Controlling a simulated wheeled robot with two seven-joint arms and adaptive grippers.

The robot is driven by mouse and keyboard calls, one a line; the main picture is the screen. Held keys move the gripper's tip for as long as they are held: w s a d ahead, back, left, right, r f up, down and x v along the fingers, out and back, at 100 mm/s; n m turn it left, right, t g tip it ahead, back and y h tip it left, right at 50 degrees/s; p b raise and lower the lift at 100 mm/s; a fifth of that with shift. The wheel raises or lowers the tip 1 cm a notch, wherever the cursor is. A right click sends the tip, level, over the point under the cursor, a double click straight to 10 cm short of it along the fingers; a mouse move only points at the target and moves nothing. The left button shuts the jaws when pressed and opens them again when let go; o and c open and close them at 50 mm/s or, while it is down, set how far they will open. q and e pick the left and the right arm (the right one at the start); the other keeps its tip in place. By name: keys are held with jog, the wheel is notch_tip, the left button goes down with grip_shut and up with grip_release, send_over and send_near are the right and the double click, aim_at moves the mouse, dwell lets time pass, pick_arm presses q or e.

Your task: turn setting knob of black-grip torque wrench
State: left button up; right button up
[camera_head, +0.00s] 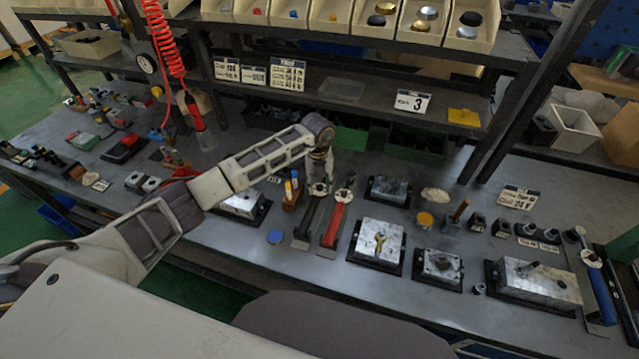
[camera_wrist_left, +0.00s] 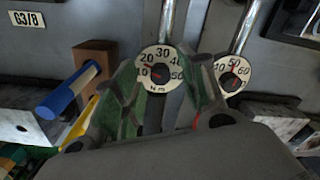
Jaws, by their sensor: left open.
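The black-grip torque wrench (camera_head: 308,222) lies on the bench, its dark grip toward the front edge. Its round white dial (camera_wrist_left: 160,68), marked 10 to 50, shows in the left wrist view with a chrome shaft above it. My left gripper (camera_head: 320,176) points down over the dial end of this wrench. In the wrist view its green-padded fingers (camera_wrist_left: 163,90) are apart, one on each side below the dial, with the dark grip between them. I cannot tell whether they touch it. My right gripper is not in view.
A red-grip torque wrench (camera_head: 335,224) lies close on the right; its dial (camera_wrist_left: 232,73) is near my right finger. A wooden block (camera_wrist_left: 95,58) with blue and yellow handles stands close on the left. Metal valve blocks (camera_head: 379,241) stand to the right. Shelves with bins rise behind.

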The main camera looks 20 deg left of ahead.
pick_arm(q)
grip_shut()
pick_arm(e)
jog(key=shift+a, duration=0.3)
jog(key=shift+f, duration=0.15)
